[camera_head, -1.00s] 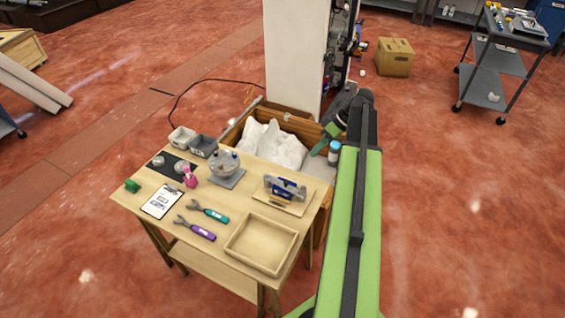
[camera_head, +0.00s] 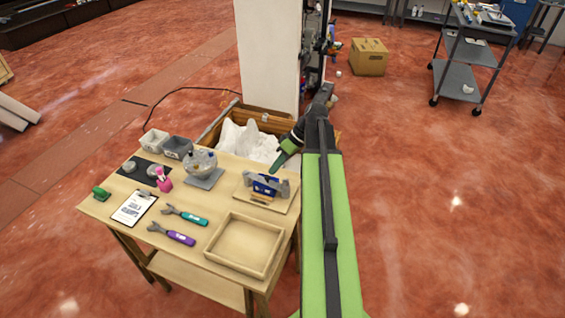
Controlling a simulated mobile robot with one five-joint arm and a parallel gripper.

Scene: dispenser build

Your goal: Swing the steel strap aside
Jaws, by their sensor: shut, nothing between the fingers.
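A wooden board (camera_head: 283,204) lies on the right part of the table. It carries a small fixture with a blue block (camera_head: 264,185) and grey metal pieces (camera_head: 281,190) around it. One grey piece may be the steel strap, but it is too small to tell. My gripper (camera_head: 275,171) is shut and empty. It points down and left, just above or behind the fixture's back edge. I cannot tell whether it touches the fixture.
The table (camera_head: 205,243) also holds a wooden tray (camera_head: 245,243), two wrenches with purple (camera_head: 180,239) and teal (camera_head: 192,218) handles, a clipboard (camera_head: 134,208) and a round grey device (camera_head: 201,162). A crate with white sacking (camera_head: 240,140) and a white column (camera_head: 268,55) stand behind.

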